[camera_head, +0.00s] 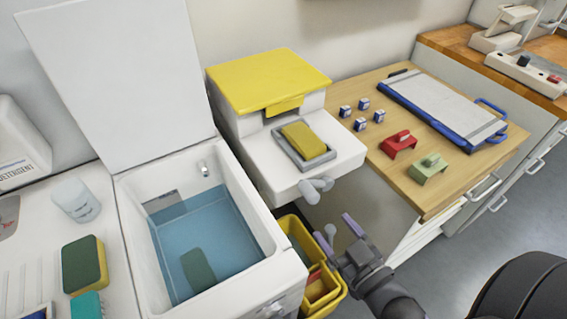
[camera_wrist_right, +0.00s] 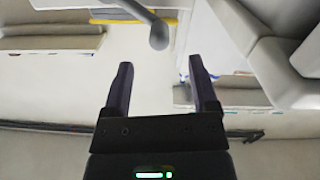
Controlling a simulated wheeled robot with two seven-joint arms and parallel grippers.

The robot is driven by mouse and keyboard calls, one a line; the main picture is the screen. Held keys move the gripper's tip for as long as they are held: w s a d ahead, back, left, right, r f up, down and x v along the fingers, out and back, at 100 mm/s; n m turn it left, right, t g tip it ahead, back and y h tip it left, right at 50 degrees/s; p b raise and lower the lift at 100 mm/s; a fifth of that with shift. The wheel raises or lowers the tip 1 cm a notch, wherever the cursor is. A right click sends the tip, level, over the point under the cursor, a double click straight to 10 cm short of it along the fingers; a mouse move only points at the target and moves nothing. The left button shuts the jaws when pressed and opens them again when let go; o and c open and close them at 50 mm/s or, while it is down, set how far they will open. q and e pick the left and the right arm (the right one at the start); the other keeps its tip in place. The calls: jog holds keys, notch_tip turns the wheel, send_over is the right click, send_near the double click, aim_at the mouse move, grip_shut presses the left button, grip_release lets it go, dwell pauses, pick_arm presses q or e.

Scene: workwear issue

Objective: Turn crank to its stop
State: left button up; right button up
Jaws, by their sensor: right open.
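The grey crank (camera_head: 311,190) sits on the front of a white machine (camera_head: 345,150) with a yellow lid. In the right wrist view, a grey rod with a rounded end, which looks like the crank (camera_wrist_right: 157,36), hangs just beyond and between the fingertips, not between the fingers. My right gripper (camera_head: 339,232) is open and empty, below and a little right of the crank in the head view, apart from it. Its two dark fingers also show in the right wrist view (camera_wrist_right: 160,68). My left gripper is not in view.
A yellow bin (camera_head: 286,224) stands below the machine, close to my right gripper. A white basin (camera_head: 127,205) of water with its lid raised is at left. A wooden counter (camera_head: 440,185) at right holds a red and a green block, small cubes and a blue-edged board.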

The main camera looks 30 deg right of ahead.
aim_at(309, 194)
jog(key=w, duration=0.2)
jog(key=w+b, duration=0.1)
jog(key=w, duration=0.2)
jog(key=w+r, duration=0.1)
jog(key=w, duration=0.2)
jog(key=shift+w+a, duration=0.25)
jog(key=shift+w+b, duration=0.3)
jog(key=shift+w, duration=0.25)
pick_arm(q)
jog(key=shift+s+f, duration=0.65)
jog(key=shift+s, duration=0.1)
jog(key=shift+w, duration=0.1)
pick_arm(e)
jog(key=shift+s+f, duration=0.1)
grip_shut()
